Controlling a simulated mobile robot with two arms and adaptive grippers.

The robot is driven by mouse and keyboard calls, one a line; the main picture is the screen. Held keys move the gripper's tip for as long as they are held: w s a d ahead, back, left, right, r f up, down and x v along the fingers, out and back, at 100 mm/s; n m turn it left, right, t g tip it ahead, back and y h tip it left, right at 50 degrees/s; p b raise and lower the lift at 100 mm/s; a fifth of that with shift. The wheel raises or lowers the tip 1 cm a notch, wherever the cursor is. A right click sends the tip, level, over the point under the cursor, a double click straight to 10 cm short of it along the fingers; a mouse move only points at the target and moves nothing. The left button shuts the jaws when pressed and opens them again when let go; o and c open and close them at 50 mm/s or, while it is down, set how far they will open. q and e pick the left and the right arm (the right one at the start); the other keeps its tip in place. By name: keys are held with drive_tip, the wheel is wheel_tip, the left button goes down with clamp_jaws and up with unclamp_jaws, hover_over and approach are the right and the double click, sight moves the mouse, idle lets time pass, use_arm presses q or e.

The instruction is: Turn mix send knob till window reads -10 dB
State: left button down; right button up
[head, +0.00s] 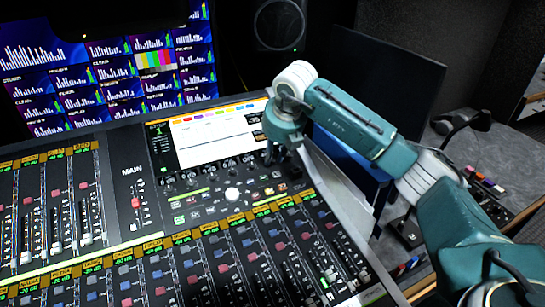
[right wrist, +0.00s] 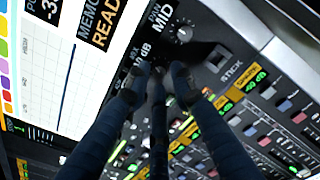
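In the head view my right gripper (head: 280,157) is low over the mixing console, at the right end of the knob row under the screen. The right wrist view shows its dark fingers (right wrist: 158,80) close together over a small label window (right wrist: 143,52). That window shows part of a word ending in X and digits that look like "10 dB". The fingers cover its left part, so I cannot read any sign. The mix send knob itself is hidden by the fingers, and I cannot tell whether they touch it. My left gripper is not in view.
A knob labelled MID (right wrist: 183,35) is close to the fingers in the right wrist view. The console screen (head: 215,133) is left of the gripper. Fader rows (head: 215,265) lie in front, and a dark monitor (head: 375,85) stands behind my right arm.

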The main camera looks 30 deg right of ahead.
drive_tip(key=v, duration=1)
drive_tip(key=shift+s+r, duration=0.15)
drive_tip(key=shift+s, duration=0.1)
